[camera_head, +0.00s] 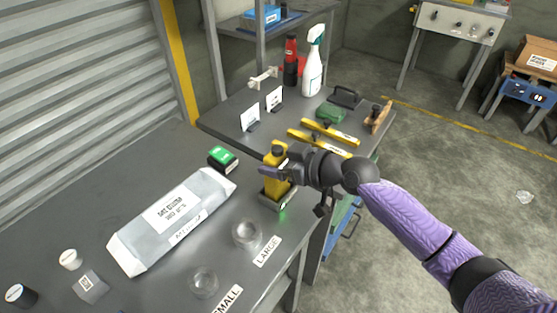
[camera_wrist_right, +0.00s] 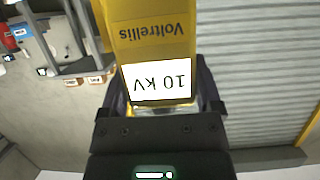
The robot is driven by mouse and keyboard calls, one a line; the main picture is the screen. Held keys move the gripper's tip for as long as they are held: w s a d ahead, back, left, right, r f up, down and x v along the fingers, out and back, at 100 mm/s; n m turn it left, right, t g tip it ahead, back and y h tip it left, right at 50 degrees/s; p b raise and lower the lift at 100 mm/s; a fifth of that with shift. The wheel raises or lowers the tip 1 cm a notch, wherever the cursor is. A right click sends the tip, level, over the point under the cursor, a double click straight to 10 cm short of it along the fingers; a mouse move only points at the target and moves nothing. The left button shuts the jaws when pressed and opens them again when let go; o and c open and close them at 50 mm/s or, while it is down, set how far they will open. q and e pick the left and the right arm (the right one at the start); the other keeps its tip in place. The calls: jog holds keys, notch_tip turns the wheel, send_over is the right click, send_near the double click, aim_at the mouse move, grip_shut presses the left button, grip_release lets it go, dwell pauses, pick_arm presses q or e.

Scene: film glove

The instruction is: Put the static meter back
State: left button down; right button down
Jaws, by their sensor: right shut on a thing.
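The static meter (camera_head: 275,181) is a yellow upright device at the right edge of the near table. In the right wrist view its yellow body (camera_wrist_right: 153,35) reads "Voltrellis", with a white "10 kV" label, upside down. My right gripper (camera_head: 273,171) is shut around the meter from the right; in the wrist view its dark fingers (camera_wrist_right: 160,100) flank the label end. A dark grey base (camera_head: 279,203) with a small green light is directly under the meter. I cannot tell whether the meter is fully seated in it. My left gripper is not in view.
A long grey-white packet (camera_head: 172,222), a green-topped box (camera_head: 223,157) and two clear round dishes (camera_head: 246,233) lie nearby on the table, beside a "LARGE" label (camera_head: 267,251). The far table holds yellow bars (camera_head: 322,138), a spray bottle (camera_head: 312,72) and a red bottle (camera_head: 291,60).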

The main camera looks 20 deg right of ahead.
grip_release()
